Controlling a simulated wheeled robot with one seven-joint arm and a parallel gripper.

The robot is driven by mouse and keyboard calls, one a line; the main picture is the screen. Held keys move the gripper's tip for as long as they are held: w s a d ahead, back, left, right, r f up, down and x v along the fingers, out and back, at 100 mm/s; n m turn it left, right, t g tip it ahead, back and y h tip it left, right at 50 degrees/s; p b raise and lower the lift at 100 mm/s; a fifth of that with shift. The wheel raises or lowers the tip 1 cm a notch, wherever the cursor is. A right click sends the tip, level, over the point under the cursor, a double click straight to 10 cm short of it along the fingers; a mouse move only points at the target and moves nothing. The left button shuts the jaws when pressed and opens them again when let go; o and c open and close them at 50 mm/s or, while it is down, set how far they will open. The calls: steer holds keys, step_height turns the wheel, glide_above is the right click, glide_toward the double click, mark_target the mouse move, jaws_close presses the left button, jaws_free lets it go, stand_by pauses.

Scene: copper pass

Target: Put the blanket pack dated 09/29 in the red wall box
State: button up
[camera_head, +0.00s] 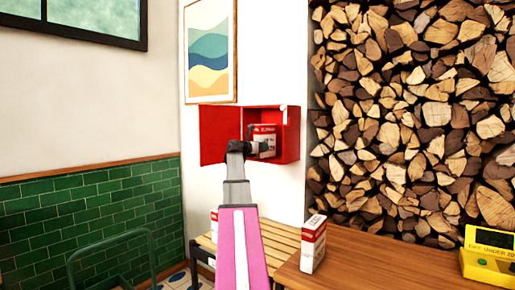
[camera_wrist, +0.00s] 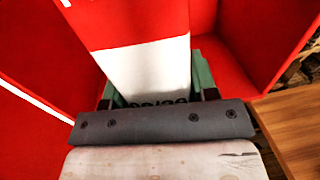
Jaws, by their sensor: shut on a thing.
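The red wall box (camera_head: 287,135) hangs on the white wall below the picture, with its door (camera_head: 213,136) swung open to the left. My gripper (camera_head: 256,147) reaches into its opening, shut on a red and white pack (camera_head: 265,130). The pack stands roughly upright inside the box; whether it touches the floor of the box cannot be told. In the wrist view the pack (camera_wrist: 148,70) is between my fingers (camera_wrist: 153,92), with red box walls around it. Part of its printed lettering shows there, but no date can be read.
Another red and white pack (camera_head: 313,244) stands on the wooden table (camera_head: 375,262). A further pack (camera_head: 214,225) shows partly on the slatted bench (camera_head: 275,240). A yellow device (camera_head: 487,258) is at the right table end. Stacked firewood (camera_head: 410,110) fills the right wall.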

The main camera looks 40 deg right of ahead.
steer(key=shift+w+d+f, duration=0.1)
steer(key=shift+w+d, duration=0.15)
steer(key=shift+d, duration=0.7)
steer(key=shift+w+d+f, duration=0.1)
steer(key=shift+w+d, duration=0.2)
steer(key=shift+d, duration=0.65)
steer(key=shift+w+d+f, duration=0.1)
steer(key=shift+w+d, duration=0.15)
steer(key=shift+d, duration=0.7)
steer(key=o, duration=1.4)
steer(key=shift+a, duration=0.1)
steer(key=a, duration=0.3)
steer(key=s+a, duration=0.1)
steer(key=a, duration=0.6)
steer(key=shift+s+a, duration=0.25)
steer(key=shift+s, duration=0.15)
